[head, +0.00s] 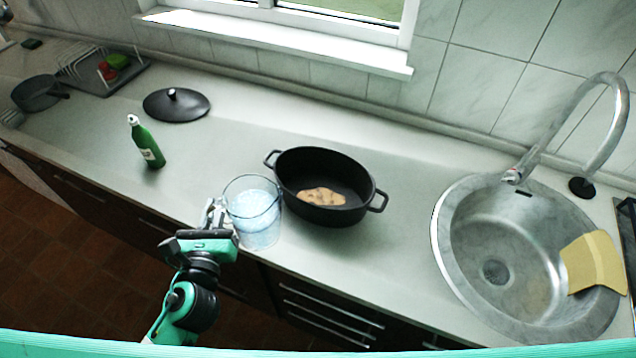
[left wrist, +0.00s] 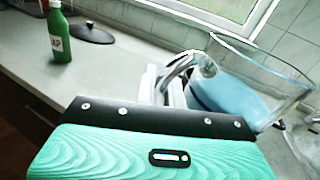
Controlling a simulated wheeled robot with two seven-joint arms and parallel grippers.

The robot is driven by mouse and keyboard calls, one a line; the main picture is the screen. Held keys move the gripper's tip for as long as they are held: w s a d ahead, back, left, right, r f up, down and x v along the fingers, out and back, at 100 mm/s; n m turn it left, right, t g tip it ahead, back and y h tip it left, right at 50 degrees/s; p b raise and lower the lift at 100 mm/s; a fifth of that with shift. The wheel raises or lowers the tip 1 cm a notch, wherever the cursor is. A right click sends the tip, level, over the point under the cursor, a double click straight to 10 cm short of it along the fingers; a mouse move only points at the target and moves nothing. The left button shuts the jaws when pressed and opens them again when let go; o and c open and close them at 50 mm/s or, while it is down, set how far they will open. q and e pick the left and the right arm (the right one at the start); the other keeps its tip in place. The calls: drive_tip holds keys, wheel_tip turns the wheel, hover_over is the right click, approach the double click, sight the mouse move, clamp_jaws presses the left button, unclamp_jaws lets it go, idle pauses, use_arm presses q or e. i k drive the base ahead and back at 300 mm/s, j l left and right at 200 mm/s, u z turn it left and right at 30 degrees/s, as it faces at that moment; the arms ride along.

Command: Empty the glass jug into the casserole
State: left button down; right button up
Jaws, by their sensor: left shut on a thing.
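The clear glass jug (head: 262,232) holds a pale bluish liquid and looks about upright at the counter's front edge. My left gripper (head: 216,214) is shut on the jug at its left side, by the handle. In the left wrist view the jug (left wrist: 262,80) fills the right side, with the bluish liquid low in it. I cannot tell whether its base touches the counter. The casserole (head: 345,208), a black oval pot with two handles, stands open just right of the jug, with a brown speckled lump inside. My right gripper is not in view.
A black lid (head: 177,106) and a green bottle (head: 147,145) stand left of the casserole. A grey pan (head: 38,93) and a dish rack (head: 92,66) are at the far left. The sink (head: 455,240) with its tap (head: 553,125) and a yellow cloth (head: 592,264) is at right.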

sight(325, 187)
drive_tip(key=k+l+z, duration=0.1)
drive_tip(key=k+z, duration=0.15)
drive_tip(key=k, duration=0.25)
drive_tip(key=j+z, duration=0.1)
drive_tip(key=z, duration=0.75)
drive_tip(key=k+j, duration=0.15)
drive_tip(key=j, duration=0.2)
drive_tip(key=k+j, duration=0.15)
drive_tip(key=j, duration=0.2)
drive_tip(key=k+j+z, duration=0.1)
drive_tip(key=j, duration=0.2)
drive_tip(key=k+j, duration=0.2)
drive_tip(key=j, duration=0.15)
